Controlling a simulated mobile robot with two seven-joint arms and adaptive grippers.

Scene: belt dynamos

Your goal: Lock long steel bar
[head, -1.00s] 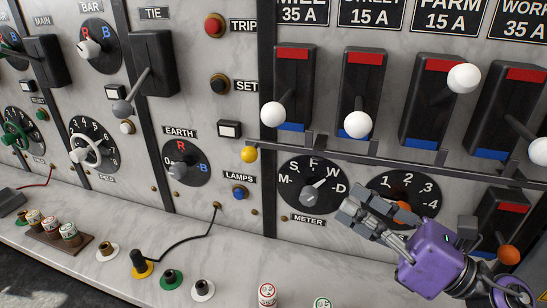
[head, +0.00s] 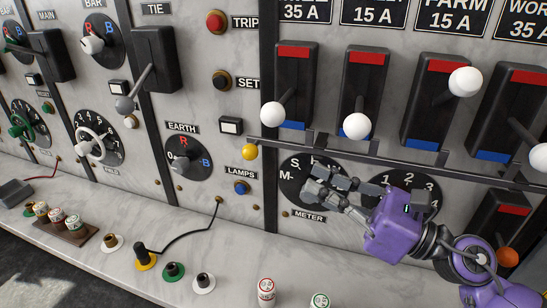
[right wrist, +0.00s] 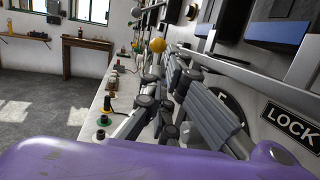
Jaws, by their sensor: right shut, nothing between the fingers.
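The long steel bar (head: 385,159) runs across the panel below the white-knobbed levers, with a yellow ball (head: 250,152) at its left end. In the right wrist view the bar (right wrist: 222,64) passes above my fingers, and the yellow ball (right wrist: 158,45) shows beyond them. My right gripper (head: 312,184) is shut and empty. It is below the bar, in front of the METER dial (head: 292,172), and hides the dial's pointer. The ball is up and left of the fingertips, clear of them. A LOCK label (right wrist: 292,124) shows at the right in the wrist view. My left gripper is out of view.
White lever knobs (head: 356,126) stick out above the bar. The EARTH dial (head: 188,158) and LAMPS button (head: 240,187) lie left of my gripper. Sockets and a black cable plug (head: 141,250) stand on the marble ledge (head: 225,268) below. Panel between ball and LAMPS button is bare.

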